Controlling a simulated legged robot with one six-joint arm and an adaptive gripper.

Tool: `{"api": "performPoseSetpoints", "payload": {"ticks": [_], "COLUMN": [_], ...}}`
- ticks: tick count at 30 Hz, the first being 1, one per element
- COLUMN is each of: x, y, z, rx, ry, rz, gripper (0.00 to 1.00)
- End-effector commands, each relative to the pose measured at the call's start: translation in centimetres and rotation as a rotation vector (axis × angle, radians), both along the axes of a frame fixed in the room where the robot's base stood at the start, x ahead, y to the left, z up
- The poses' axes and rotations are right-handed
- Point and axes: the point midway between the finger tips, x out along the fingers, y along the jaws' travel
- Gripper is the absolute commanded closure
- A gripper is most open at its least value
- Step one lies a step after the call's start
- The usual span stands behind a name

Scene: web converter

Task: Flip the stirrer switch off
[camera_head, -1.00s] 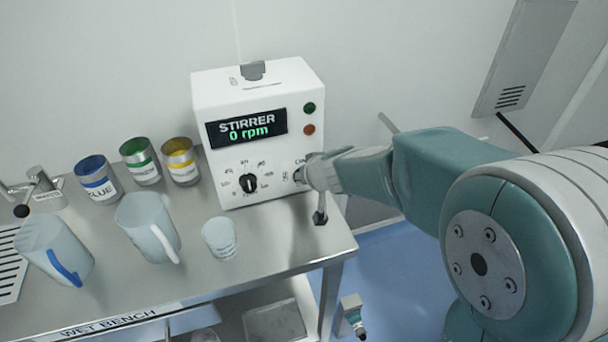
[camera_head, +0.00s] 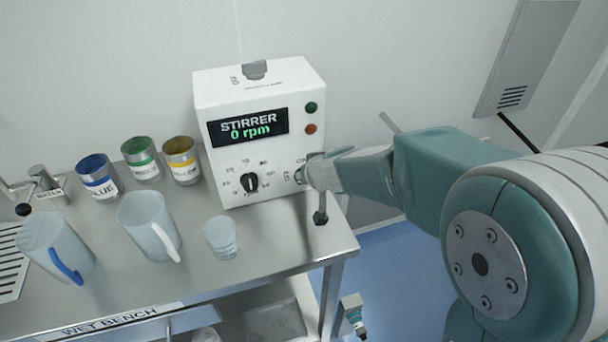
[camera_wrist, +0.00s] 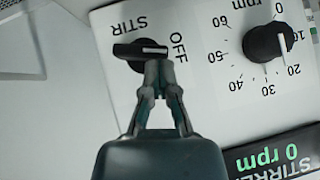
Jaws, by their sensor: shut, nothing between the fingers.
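The white stirrer box (camera_head: 262,85) stands on the wet bench, its display reading "STIRRER 0 rpm". Its black stirrer switch (camera_wrist: 128,50) shows in the wrist view between the labels STIR and OFF. The switch's white line points right, towards OFF. My gripper (camera_wrist: 159,66) is shut and empty, its fingertips at the OFF-side end of the switch. I cannot tell whether they touch it. In the head view my wrist hides most of the switch.
A black rpm knob (camera_wrist: 266,42) sits beside the switch; it shows in the head view too (camera_head: 250,182). Several cans and translucent vessels, including a small beaker (camera_head: 221,238), stand left on the wet bench (camera_head: 270,262). A wall is close behind the box.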

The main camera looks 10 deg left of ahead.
Motion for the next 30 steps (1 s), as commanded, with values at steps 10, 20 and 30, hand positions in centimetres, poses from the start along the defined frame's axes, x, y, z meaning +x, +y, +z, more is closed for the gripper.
{"api": "performPoseSetpoints", "payload": {"ticks": [10, 20, 30], "x": [0.0, 0.0, 0.0], "y": [0.0, 0.0, 0.0], "z": [0.0, 0.1, 1.5], "rx": [-0.001, 0.0, 0.001], "ry": [0.001, 0.0, -0.002], "rz": [0.0, 0.0, 0.001], "gripper": [1.0, 1.0, 1.0]}}
